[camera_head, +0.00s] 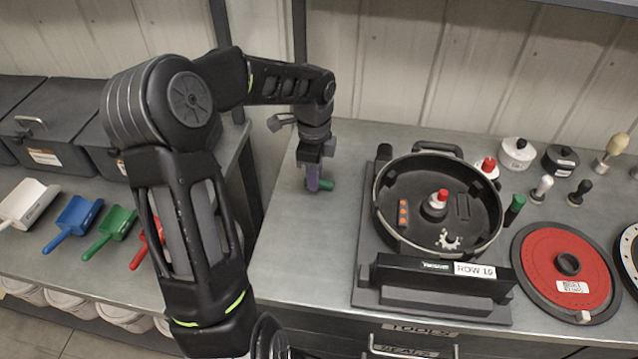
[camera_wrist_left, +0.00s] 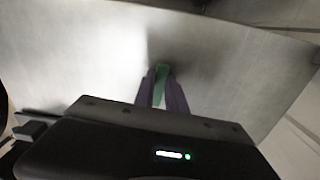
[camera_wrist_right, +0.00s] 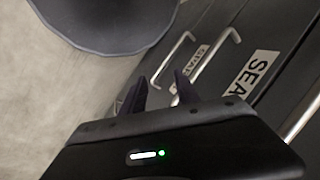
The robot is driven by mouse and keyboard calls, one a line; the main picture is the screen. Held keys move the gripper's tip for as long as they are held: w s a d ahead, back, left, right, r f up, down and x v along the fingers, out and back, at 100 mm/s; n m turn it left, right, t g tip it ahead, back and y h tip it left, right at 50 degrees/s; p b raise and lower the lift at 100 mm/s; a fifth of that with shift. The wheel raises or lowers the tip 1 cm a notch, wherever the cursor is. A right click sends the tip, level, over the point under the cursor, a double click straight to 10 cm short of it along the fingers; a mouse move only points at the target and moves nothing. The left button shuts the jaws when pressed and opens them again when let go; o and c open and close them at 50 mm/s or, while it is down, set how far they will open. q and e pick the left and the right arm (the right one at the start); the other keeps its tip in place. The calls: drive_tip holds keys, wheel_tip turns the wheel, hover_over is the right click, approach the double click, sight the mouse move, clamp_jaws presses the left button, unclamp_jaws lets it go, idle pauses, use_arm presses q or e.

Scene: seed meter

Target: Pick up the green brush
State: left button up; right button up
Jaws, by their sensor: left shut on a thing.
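My left gripper (camera_head: 314,186) points down at the bench, left of the black round seed meter housing.
A red disc (camera_head: 565,255) lies further right. Several scoops, one a green scoop (camera_head: 112,224), lie on the left bench. The bench around the left gripper is clear.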

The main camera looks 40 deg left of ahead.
use_arm(q)
drive_tip(key=shift+r, duration=0.15)
clamp_jaws()
wheel_tip(320, 180, up, 10)
drive_tip(key=b, duration=0.1)
idle(0.3)
idle(0.6)
